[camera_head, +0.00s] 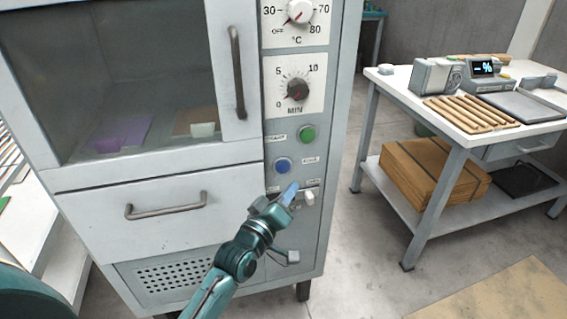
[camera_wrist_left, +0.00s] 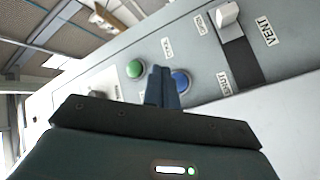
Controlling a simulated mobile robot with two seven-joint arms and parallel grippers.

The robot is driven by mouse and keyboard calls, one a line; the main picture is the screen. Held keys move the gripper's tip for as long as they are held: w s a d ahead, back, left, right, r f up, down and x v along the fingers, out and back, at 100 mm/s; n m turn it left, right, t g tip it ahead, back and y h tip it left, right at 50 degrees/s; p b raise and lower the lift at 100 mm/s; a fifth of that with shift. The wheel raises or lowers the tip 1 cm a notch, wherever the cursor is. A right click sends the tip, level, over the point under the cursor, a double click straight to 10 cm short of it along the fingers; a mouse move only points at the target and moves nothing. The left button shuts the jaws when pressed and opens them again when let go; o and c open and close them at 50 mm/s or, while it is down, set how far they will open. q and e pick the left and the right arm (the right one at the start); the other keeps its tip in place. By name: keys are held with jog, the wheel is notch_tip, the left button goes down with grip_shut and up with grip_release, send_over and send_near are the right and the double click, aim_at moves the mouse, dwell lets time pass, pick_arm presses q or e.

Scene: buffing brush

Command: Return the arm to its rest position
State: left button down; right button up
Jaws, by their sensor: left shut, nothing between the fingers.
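My left arm reaches up from the bottom of the head view to the front of a grey cabinet (camera_head: 90,185). My left gripper (camera_head: 291,190) is shut and empty, in front of the control panel just below the blue button (camera_head: 283,166). In the left wrist view its closed fingers (camera_wrist_left: 162,85) show beside the blue button (camera_wrist_left: 180,80) and the green button (camera_wrist_left: 134,69). I cannot tell whether the fingertips touch the panel. A white vent slider (camera_wrist_left: 228,14) is at the upper right there. My right gripper is not in view.
The cabinet has a window door with a vertical handle (camera_head: 237,72) and a drawer handle (camera_head: 166,206). Two dials, the upper (camera_head: 299,11) and lower (camera_head: 297,88), sit above the buttons. A white worktable (camera_head: 400,88) stands at right. Open floor (camera_head: 365,225) lies between.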

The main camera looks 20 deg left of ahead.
pick_arm(q)
jog(key=shift+s+d, duration=0.15)
jog(key=shift+s, duration=0.05)
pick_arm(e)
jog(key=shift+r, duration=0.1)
pick_arm(q)
jog(key=s+d+f+m+g, duration=0.1)
jog(key=s+f+m+g, duration=0.35)
jog(key=s, duration=0.85)
jog(key=s+f+m, duration=0.3)
jog(key=s+m, duration=0.2)
jog(key=s, duration=0.5)
jog(key=r+g+p, duration=0.1)
jog(key=p, duration=0.4)
jog(key=r+g+p, duration=0.1)
jog(key=r+p, duration=0.1)
jog(key=p, duration=0.3)
jog(key=r+m+g+p, duration=0.1)
jog(key=p, duration=0.4)
jog(key=shift+s+d+r+y, duration=0.15)
jog(key=shift+d+r+y, duration=0.1)
jog(key=shift+d+y, duration=0.05)
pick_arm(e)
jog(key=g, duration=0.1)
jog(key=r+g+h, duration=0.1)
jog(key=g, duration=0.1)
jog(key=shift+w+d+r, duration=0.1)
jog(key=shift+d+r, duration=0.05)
pick_arm(q)
jog(key=shift+f, duration=0.15)
